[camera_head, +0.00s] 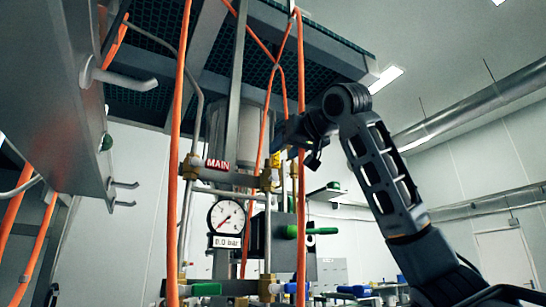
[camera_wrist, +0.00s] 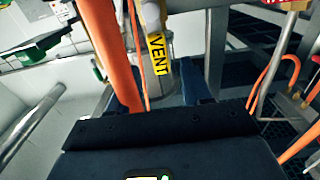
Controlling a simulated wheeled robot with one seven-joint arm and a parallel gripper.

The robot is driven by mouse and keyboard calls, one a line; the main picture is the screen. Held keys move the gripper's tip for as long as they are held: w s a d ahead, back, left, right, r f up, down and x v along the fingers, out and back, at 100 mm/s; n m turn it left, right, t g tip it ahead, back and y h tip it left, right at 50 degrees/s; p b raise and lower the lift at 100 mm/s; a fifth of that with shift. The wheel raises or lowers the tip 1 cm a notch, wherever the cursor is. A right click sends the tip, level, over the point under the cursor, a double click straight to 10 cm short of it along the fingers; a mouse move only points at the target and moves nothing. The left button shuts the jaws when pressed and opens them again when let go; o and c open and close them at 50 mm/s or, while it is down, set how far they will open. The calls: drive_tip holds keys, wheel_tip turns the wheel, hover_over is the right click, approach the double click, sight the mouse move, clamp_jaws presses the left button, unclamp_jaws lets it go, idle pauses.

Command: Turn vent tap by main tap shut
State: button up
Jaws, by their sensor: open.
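A yellow VENT label (camera_wrist: 159,54) hangs near the middle of the wrist view, just beyond my gripper. In the head view the yellow label (camera_head: 275,160) shows small, beside the red MAIN label (camera_head: 218,164). Brass fittings, one of them a brass fitting (camera_head: 266,179), sit on the pipes below the labels. My gripper (camera_head: 286,138) is open, in the upper middle of the head view, close to the orange hoses and above the VENT label. The vent tap's handle is not clearly visible, so I cannot tell its position or whether my gripper touches it.
Orange hoses (camera_head: 301,200) run upright close to my gripper, and an orange hose (camera_wrist: 110,55) crosses the wrist view. A pressure gauge (camera_head: 226,218) reads 0.0 bar. A green handle (camera_head: 292,231) is lower down. A grey hooked panel (camera_head: 60,95) stands left. Open room lies right.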

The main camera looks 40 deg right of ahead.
sight(277, 156)
drive_tip(key=shift+p+x, duration=0.8)
drive_tip(key=shift+x, duration=2)
drive_tip(key=shift+f, duration=0.1)
drive_tip(key=shift+c, duration=0.3)
clamp_jaws()
